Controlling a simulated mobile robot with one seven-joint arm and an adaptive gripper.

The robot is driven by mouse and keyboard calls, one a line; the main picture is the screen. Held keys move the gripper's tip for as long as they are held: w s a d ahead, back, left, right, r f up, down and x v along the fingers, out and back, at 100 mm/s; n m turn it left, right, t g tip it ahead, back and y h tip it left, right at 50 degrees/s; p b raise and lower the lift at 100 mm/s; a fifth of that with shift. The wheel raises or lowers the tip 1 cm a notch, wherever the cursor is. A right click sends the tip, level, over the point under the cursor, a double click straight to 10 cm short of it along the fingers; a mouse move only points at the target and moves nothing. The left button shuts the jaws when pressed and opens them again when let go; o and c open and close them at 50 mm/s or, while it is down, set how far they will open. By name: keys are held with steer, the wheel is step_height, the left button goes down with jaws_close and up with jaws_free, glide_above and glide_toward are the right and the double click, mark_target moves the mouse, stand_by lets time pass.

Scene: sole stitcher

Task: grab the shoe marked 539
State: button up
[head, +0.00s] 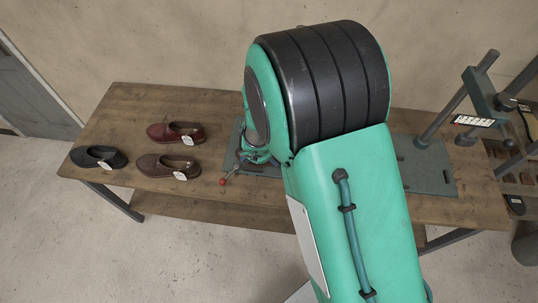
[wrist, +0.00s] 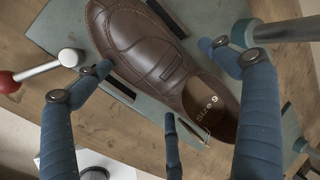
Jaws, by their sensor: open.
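In the wrist view a brown leather shoe (wrist: 150,50) lies on a grey-green plate (wrist: 60,25), its insole printed "Size 9". No 539 can be read on it. My gripper (wrist: 158,80) is open over this shoe, with blue padded fingers spread on both sides and one at the lower middle. I cannot tell whether any finger touches it. In the head view my arm hides this shoe and my gripper. A reddish-brown shoe (head: 160,131), a black shoe (head: 84,156) and a brown shoe (head: 152,165) lie at the table's left, with white tags too small to read.
The wooden table (head: 130,100) stands against the wall. A red-knobbed lever (head: 222,182) sits at the plate's left edge; its knob shows in the wrist view (wrist: 8,82). Stitcher posts (head: 458,98) rise at the right. Bare table lies around the left shoes.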

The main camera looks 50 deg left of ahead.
steer(key=shift+d, duration=0.1)
steer(key=c, duration=1.5)
steer(key=shift+r, duration=0.1)
steer(key=shift+w+r, duration=0.1)
steer(key=shift+r, duration=0.05)
steer(key=c, duration=0.3)
step_height(320, 180, up, 3)
steer(key=p, duration=0.2)
steer(key=shift+r+p, duration=0.1)
steer(key=shift+p, duration=0.3)
steer(key=shift+c, duration=0.9)
steer(key=s+d+b, duration=0.1)
steer(key=s+d, duration=0.1)
steer(key=d, duration=0.2)
steer(key=s+d+r+b, duration=0.1)
steer(key=s+d, duration=0.1)
steer(key=d, duration=0.3)
steer(key=s+d+b, duration=0.1)
steer(key=s+d, duration=0.1)
steer(key=d, duration=0.3)
steer(key=shift+s+d+r, duration=0.15)
steer(key=shift+s+r, duration=0.05)
steer(key=shift+s, duration=0.2)
